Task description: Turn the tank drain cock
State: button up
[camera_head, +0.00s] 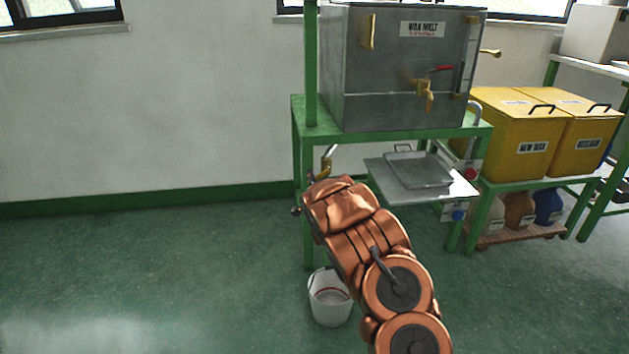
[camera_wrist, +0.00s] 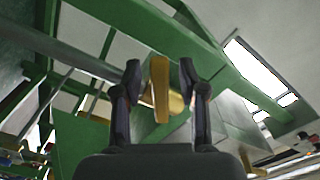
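A grey metal wax melt tank (camera_head: 385,75) stands on a green frame. A brass tap with a red lever (camera_head: 426,92) is on its front. Below the tank, at the left, a pipe with a brass fitting (camera_head: 324,168) shows just beyond my arm. In the wrist view a brass lever (camera_wrist: 160,88) stands between the two dark fingers of my gripper (camera_wrist: 160,76). The fingers are open, one on each side, with a visible gap to the lever. In the head view my gripper is mostly hidden behind my copper-coloured arm.
A white bucket (camera_head: 330,297) stands on the floor beside my arm. A metal tray (camera_head: 419,169) lies on a shelf under the tank. Green frame legs (camera_head: 307,240) are close to my arm. Yellow bins (camera_head: 518,139) stand at right. The left floor is clear.

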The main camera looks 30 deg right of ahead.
grip_shut()
dwell(0.3)
